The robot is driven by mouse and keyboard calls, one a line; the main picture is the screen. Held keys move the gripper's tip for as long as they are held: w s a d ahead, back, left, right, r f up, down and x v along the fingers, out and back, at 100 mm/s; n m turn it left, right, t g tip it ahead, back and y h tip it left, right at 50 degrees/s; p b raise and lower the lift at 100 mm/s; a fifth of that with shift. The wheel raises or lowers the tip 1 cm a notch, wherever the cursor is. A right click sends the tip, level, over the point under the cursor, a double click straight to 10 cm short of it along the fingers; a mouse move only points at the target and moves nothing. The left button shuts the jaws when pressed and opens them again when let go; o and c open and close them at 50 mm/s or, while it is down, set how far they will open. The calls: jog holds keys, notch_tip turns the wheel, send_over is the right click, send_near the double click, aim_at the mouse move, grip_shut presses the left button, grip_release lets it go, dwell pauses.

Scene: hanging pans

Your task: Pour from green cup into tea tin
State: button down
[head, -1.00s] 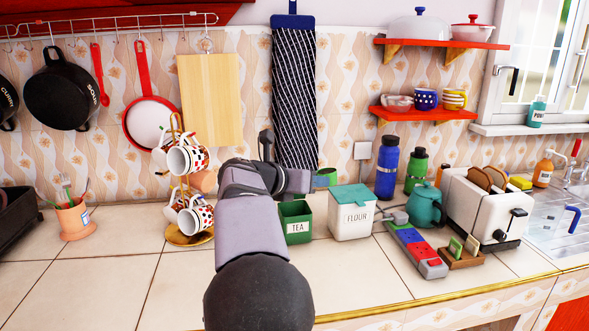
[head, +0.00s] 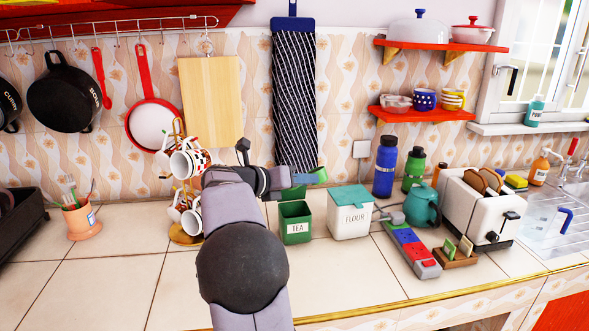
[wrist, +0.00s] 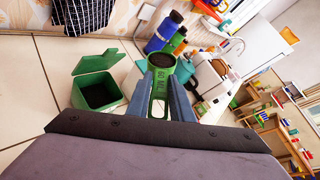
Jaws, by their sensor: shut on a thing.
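The green cup (head: 318,176) is a small measuring scoop. In the wrist view its bowl (wrist: 161,63) looks dark inside and its handle is marked 60 ML. My gripper (head: 297,179) is shut on the handle and holds the cup in the air. It also shows in the wrist view (wrist: 162,84), with a blue-grey finger on each side of the handle. The green tea tin (head: 295,227) stands on the counter with its lid raised, below and slightly left of the cup in the head view. The tin (wrist: 97,95) is left of the cup in the wrist view, with a dark inside.
A white flour tin (head: 350,215) stands right of the tea tin. Blue (head: 386,168) and green (head: 414,168) bottles, a teapot (head: 423,205) and a toaster (head: 478,208) stand further right. A mug rack (head: 182,232) is left of my arm. The front counter is mostly clear.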

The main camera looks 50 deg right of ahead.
jog(key=w+n+g+p, duration=0.1)
jog(key=n+p, duration=0.1)
jog(key=p, duration=0.3)
jog(key=w+r+n+g+h+p, duration=0.1)
jog(key=w+n+p, duration=0.1)
jog(key=p, duration=0.2)
jog(key=shift+r+p, duration=0.1)
jog(key=shift+p, duration=0.3)
jog(key=shift+p, duration=0.4)
jog(key=shift+w+r+n+g+p, duration=0.15)
jog(key=shift+n+g+p, duration=0.15)
jog(key=shift+n+p, duration=0.35)
jog(key=shift+p, duration=0.3)
jog(key=shift+a+r+p, duration=0.1)
jog(key=shift+p, duration=0.4)
